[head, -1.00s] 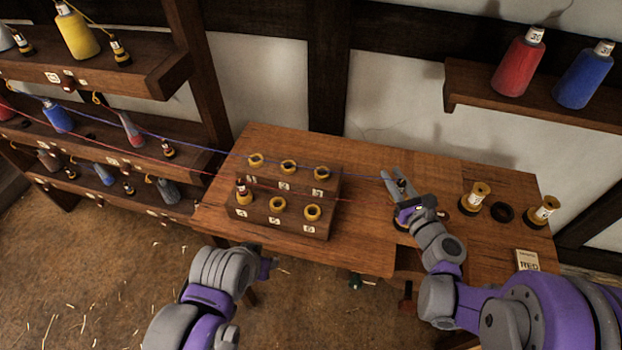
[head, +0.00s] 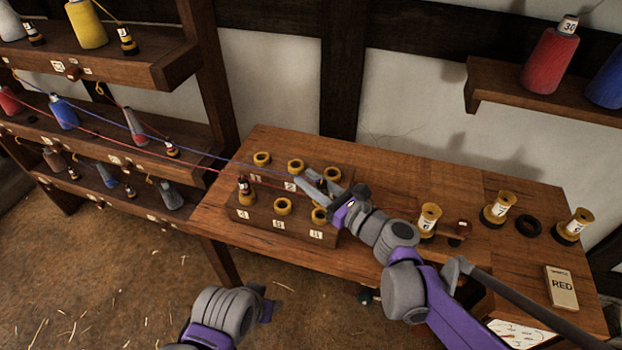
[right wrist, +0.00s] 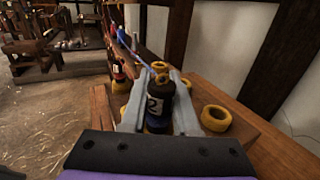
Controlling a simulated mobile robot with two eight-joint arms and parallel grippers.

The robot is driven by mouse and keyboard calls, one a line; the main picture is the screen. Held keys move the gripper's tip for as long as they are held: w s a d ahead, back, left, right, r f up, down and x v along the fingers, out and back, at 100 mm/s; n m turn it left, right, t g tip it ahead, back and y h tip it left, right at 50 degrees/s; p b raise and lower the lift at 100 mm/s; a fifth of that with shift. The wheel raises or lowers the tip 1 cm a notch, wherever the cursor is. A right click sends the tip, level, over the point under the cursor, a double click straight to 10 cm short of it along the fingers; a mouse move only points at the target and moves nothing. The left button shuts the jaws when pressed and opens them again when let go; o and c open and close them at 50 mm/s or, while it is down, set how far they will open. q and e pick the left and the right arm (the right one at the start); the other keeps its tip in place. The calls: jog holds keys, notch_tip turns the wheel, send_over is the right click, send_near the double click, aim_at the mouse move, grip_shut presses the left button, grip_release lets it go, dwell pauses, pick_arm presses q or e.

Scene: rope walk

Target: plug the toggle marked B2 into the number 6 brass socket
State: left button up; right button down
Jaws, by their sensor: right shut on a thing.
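My right gripper (head: 312,183) is shut on a dark toggle (right wrist: 157,105) whose white label shows a 2. A blue thread (head: 215,150) runs from the shelves to it. The gripper is above the right end of the socket block (head: 265,222). The number 6 brass socket (head: 319,216) is at the block's front right, partly covered by my gripper; I cannot see the toggle touching it. A brass ring (right wrist: 215,118) shows right of the toggle in the right wrist view. My left gripper (head: 268,302) is low at the front, off the table; its fingers are unclear.
A toggle (head: 245,188) stands in the front-left socket. A red thread (head: 150,158) crosses to the block from the shelves. Bare tabletop (head: 400,185) lies behind my right arm.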

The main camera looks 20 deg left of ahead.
jog(key=shift+f+b, duration=1)
jog(key=shift+f, duration=0.75)
jog(key=shift+f+b, duration=0.6)
jog(key=shift+f, duration=0.05)
jog(key=c, duration=0.9)
grip_release()
jog(key=shift+c, duration=0.2)
jog(key=shift+d, duration=0.1)
jog(key=v, duration=1.1)
jog(key=shift+r, duration=0.1)
